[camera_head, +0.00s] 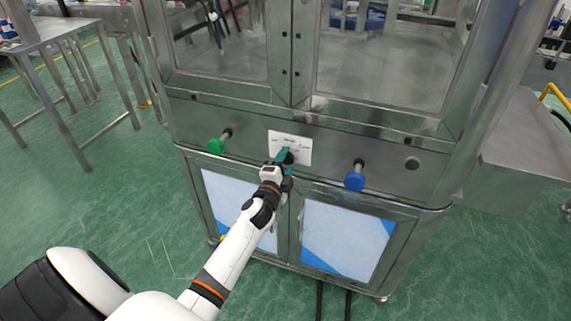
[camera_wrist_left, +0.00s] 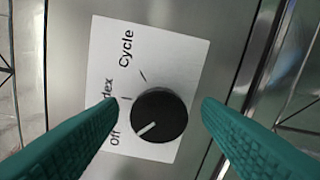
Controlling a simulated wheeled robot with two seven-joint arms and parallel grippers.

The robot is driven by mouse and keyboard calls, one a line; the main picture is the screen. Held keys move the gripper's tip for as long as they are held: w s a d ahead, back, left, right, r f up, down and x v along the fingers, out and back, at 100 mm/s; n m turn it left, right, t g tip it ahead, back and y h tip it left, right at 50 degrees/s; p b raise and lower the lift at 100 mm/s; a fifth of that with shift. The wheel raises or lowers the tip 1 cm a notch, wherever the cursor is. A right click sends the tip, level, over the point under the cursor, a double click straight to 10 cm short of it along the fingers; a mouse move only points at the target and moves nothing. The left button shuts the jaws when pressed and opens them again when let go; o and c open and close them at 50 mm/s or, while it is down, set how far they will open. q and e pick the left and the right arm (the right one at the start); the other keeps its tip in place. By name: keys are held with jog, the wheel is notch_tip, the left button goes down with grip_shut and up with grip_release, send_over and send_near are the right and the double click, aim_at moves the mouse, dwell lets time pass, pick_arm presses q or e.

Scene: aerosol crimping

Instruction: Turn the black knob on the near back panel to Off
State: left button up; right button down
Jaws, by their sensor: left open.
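The black knob (camera_wrist_left: 159,115) sits on a white label plate (camera_wrist_left: 185,60) that reads Cycle, a partly covered word ending in "dex", and Off. Its white pointer line points to the lower left, toward the side of the word Off. My left gripper (camera_wrist_left: 160,104) is open, with one green finger on each side of the knob and a visible gap on the right side. In the head view my left gripper (camera_head: 284,158) is at the white plate (camera_head: 303,148) and mostly hides the knob. My right gripper is out of view.
On the same metal panel, a green knob (camera_head: 216,146) is to the left and a blue knob (camera_head: 355,181) to the right, both sticking out. Glass windows are above and cabinet doors (camera_head: 345,238) below. A metal table (camera_head: 45,35) stands at left. Green floor around is open.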

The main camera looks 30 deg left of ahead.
pick_arm(q)
jog(key=v, duration=1.2)
jog(key=s+d+f+n+g+h+p, duration=0.1)
jog(key=s+d+f+n+g, duration=0.15)
jog(key=f, duration=0.75)
jog(key=s+d+f+n+g+h+p, duration=0.1)
jog(key=s+d+f+g, duration=0.2)
jog(key=f, duration=0.6)
jog(key=s+d+f+n+g+h+p, duration=0.1)
jog(key=s+d+f+n+g, duration=0.3)
jog(key=f, duration=0.6)
jog(key=s+f+n+g, duration=0.1)
jog(key=s+f, duration=0.4)
jog(key=s, duration=0.5)
jog(key=s+d+f+n+g+p, duration=0.1)
jog(key=s+f+g, duration=0.2)
jog(key=s, duration=0.7)
jog(key=s+f+n+g+h+p, duration=0.1)
jog(key=s+f+g, duration=0.2)
jog(key=s+f, duration=0.4)
jog(key=s, duration=0.3)
jog(key=shift+s+d, duration=0.2)
jog(key=shift+s, duration=0.2)
